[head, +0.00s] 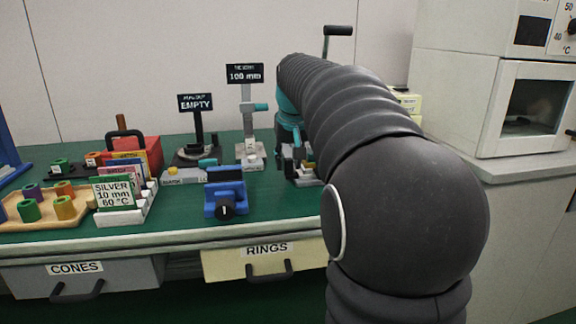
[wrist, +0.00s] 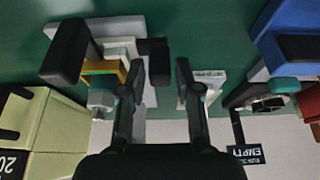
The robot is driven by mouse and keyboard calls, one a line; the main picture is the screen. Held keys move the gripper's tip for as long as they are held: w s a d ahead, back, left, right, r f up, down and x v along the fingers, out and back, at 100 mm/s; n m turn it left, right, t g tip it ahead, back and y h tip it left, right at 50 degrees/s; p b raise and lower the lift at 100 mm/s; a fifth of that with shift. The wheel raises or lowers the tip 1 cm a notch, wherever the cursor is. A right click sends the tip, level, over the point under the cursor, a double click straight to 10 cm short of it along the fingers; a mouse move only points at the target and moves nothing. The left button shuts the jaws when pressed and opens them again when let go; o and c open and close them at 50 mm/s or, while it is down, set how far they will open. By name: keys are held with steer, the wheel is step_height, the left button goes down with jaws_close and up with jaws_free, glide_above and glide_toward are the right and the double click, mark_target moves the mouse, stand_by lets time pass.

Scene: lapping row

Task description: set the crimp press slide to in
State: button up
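What looks like the crimp press (wrist: 120,30) is at the left of the wrist view, with a pale base, black blocks, an orange-yellow piece and a grey cylinder. In the head view, a black-handled lever (head: 338,31) rises behind my arm and may be part of it. My arm hides most of that spot. My gripper (wrist: 158,78) is open, with nothing between its fingers. Its left finger overlaps the press's edge in the wrist view; I cannot tell whether they touch. I cannot make out the slide's position.
The height gauge (head: 249,125) reading 100 mm stands left of my gripper. A blue vise (head: 225,192) sits nearer the bench front. A round-dial stand with an EMPTY sign (head: 196,102) is farther left. A white oven (head: 527,108) stands right. Green bench shows between these.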

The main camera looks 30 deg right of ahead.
steer(key=shift+w+d+f, duration=0.1)
steer(key=shift+w+f, duration=0.15)
steer(key=shift+f, duration=0.35)
jaws_close()
